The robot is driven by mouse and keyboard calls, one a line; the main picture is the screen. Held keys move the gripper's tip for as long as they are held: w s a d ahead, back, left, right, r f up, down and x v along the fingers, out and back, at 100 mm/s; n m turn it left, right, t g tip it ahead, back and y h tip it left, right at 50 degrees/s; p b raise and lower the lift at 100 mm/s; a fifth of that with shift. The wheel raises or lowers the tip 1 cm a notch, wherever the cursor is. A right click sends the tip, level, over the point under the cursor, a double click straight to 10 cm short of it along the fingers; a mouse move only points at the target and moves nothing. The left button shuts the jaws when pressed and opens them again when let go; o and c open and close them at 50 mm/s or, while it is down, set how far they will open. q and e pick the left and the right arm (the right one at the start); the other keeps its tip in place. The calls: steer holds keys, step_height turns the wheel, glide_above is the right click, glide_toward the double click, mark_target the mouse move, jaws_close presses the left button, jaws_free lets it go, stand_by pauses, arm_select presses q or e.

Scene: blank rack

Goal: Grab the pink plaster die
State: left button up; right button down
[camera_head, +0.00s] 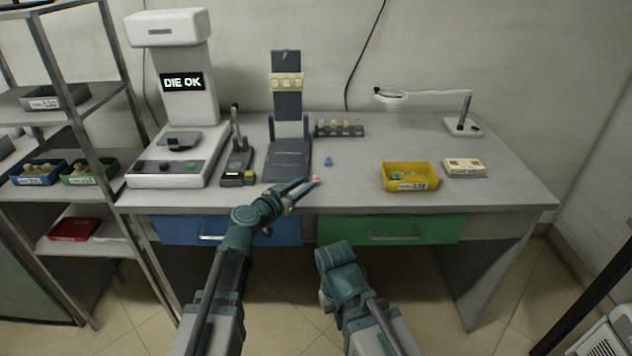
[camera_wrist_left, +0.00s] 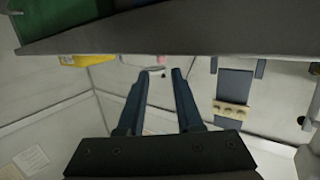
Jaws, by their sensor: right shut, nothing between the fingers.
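The small pink plaster die (camera_head: 316,180) shows in the head view near the front edge of the desk. My left gripper (camera_head: 309,184) reaches in from the left with its fingertips right at the die. I cannot tell from this view whether the die is between them.
A small blue piece (camera_head: 328,161) lies behind the die. A dark stand (camera_head: 288,160) is behind left, a yellow bin (camera_head: 425,171) to the right, and a white machine reading "DIE OK" (camera_head: 182,82) at left. The desk between stand and bin is mostly clear.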

mark_target(315, 176)
arm_select(q)
steer(key=x, duration=0.5)
steer(key=shift+w+a+b, duration=0.1)
steer(key=shift+b, duration=0.25)
jaws_close()
